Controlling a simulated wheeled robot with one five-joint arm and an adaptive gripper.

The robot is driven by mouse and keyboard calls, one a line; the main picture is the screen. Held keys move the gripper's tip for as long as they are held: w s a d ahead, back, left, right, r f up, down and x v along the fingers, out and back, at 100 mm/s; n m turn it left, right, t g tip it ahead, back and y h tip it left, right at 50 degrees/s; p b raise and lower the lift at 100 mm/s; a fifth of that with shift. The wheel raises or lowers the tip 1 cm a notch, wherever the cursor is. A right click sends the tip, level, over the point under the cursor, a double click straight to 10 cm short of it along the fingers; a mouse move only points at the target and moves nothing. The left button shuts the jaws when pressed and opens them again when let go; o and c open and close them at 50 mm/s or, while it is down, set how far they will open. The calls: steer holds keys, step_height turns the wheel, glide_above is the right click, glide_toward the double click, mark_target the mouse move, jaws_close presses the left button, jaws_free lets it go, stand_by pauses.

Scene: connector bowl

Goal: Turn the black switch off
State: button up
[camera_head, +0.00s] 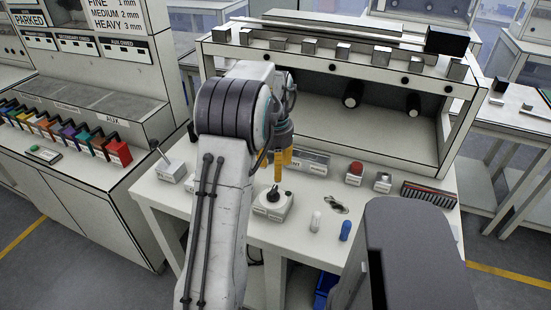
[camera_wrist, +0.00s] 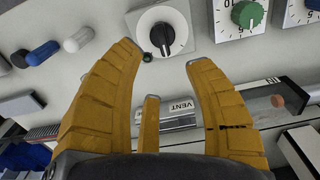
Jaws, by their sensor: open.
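My gripper (camera_wrist: 165,55) has yellow fingers, spread open and empty. In the wrist view the knob lies just beyond the gap between the two long fingertips; a shorter finger shows between them. In the head view my gripper (camera_head: 279,168) hangs just above and behind the knob. I cannot tell whether a finger touches it.
A white capsule (camera_head: 315,221) and a blue capsule (camera_head: 345,230) lie right of the switch. A red button (camera_head: 354,172) stands farther back. A lever box (camera_head: 171,171) is to the left. A green dial (camera_wrist: 248,14) and a VENT label (camera_wrist: 181,106) are nearby.

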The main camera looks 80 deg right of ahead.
steer(key=shift+r, duration=1.4)
